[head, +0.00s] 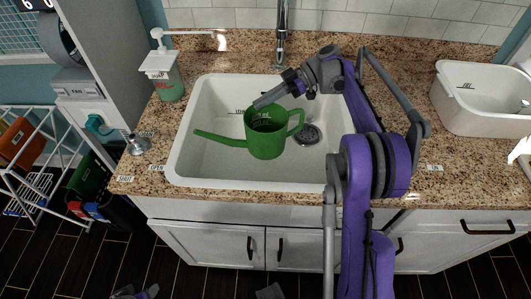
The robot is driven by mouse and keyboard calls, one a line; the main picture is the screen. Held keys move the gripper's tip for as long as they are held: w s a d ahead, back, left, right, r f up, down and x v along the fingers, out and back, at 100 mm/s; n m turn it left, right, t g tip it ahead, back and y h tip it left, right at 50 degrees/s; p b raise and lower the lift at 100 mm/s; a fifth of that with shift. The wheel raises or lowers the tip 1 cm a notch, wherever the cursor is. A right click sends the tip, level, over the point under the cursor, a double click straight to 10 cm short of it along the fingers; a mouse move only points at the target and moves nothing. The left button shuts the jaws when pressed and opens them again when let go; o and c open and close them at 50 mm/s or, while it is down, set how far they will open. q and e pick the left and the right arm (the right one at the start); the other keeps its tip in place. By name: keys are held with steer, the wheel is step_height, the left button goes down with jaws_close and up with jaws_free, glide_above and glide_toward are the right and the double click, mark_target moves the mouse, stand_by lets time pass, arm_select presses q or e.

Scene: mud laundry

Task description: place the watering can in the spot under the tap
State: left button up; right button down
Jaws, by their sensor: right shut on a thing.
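The green watering can (264,146) is inside the white sink (210,168), with its long spout pointing left and its handle on the right. My right gripper (262,103) reaches in from the right and is shut on the can's upper rim. I cannot tell whether the can's base touches the sink floor. The tap (282,30) stands behind the sink, slightly right of the can. The round drain (307,135) shows just right of the can's handle.
A green soap dispenser (163,75) stands left of the sink on the granite counter (455,170). A white tub (485,98) stands at the right. A metal knob-like piece (136,144) is at the counter's left. The sink floor left of the drain has free room.

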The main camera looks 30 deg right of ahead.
mark_target(264, 125)
step_height(264, 125, down, 10)
steer(key=shift+r+b, duration=0.1)
steer(key=shift+b, duration=0.7)
steer(key=shift+f, duration=0.2)
steer(key=c, duration=1)
jaws_free()
steer(key=shift+r, duration=0.2)
steer(key=v, duration=0.7)
steer(key=shift+d+p, duration=0.3)
steer(key=shift+p, duration=0.1)
